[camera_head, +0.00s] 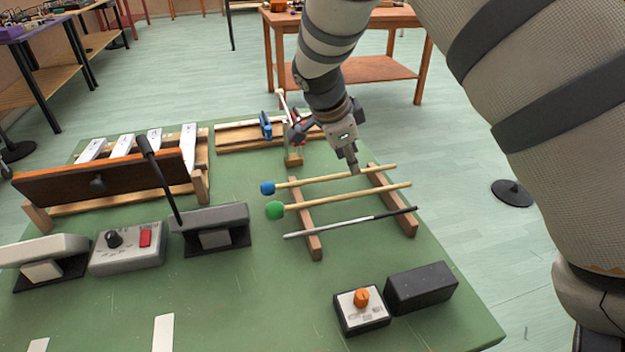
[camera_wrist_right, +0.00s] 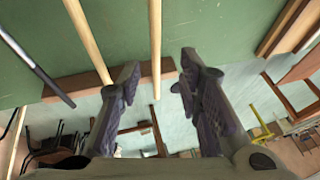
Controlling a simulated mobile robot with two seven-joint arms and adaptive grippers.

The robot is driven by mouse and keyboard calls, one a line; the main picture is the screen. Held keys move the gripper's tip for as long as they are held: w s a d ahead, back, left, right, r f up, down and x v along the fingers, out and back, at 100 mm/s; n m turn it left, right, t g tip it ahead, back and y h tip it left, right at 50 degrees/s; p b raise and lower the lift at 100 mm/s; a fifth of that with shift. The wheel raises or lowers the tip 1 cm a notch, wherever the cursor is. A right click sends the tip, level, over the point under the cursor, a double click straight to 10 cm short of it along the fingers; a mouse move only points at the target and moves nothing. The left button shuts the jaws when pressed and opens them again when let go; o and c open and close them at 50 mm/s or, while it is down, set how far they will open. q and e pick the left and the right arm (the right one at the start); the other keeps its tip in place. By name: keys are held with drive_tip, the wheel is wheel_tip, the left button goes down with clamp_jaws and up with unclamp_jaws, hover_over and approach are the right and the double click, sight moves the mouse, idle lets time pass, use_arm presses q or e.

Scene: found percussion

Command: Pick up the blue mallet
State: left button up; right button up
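The blue mallet (camera_head: 330,179) has a blue ball head and a pale wooden stick. It lies across two wooden rails, the farthest of three sticks. My right gripper (camera_head: 352,166) is over its stick, right of its middle. In the right wrist view, my right gripper (camera_wrist_right: 159,66) is open, and the blue mallet's stick (camera_wrist_right: 155,40) runs between its fingers, with no grip on it. The mallet's head is out of that view. My left gripper is not in view.
A green mallet (camera_head: 340,199) and a grey-black stick (camera_head: 350,222) lie parallel, nearer on the same rails (camera_head: 394,200). A small wooden stand (camera_head: 292,158) is left of my right gripper. Control boxes (camera_head: 362,310) stand on the green table's front part.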

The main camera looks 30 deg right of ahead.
drive_tip(key=x, duration=0.4)
drive_tip(key=shift+s+f, duration=0.2)
drive_tip(key=shift+s, duration=0.1)
clamp_jaws()
